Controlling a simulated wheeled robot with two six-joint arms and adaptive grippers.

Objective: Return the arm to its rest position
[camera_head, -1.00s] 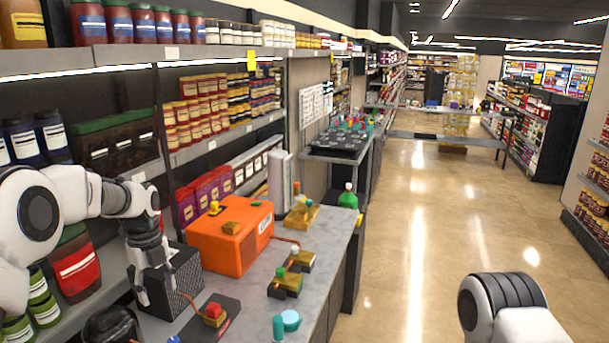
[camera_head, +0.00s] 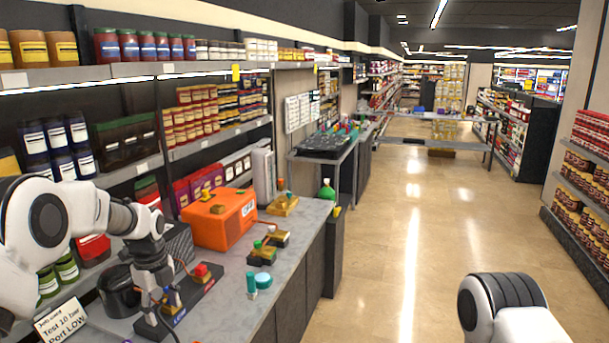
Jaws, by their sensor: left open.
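My left arm (camera_head: 75,225) comes in from the left, bent down over the grey counter (camera_head: 225,310). My left gripper (camera_head: 165,305) points down, open, in front of a dark block (camera_head: 190,300) with a red knob (camera_head: 202,270). Whether its fingers touch the block I cannot tell; a brass part shows close behind them. The orange pump box (camera_head: 220,218) stands farther back on the counter. My right arm (camera_head: 505,305) shows only as a white and black link at the lower right; its gripper is out of view.
A black round pot (camera_head: 118,292) and a card reading "Test 10 bar Port LOW" (camera_head: 60,322) stand left of the gripper. Stocked shelves line the left; the aisle floor (camera_head: 420,230) is clear.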

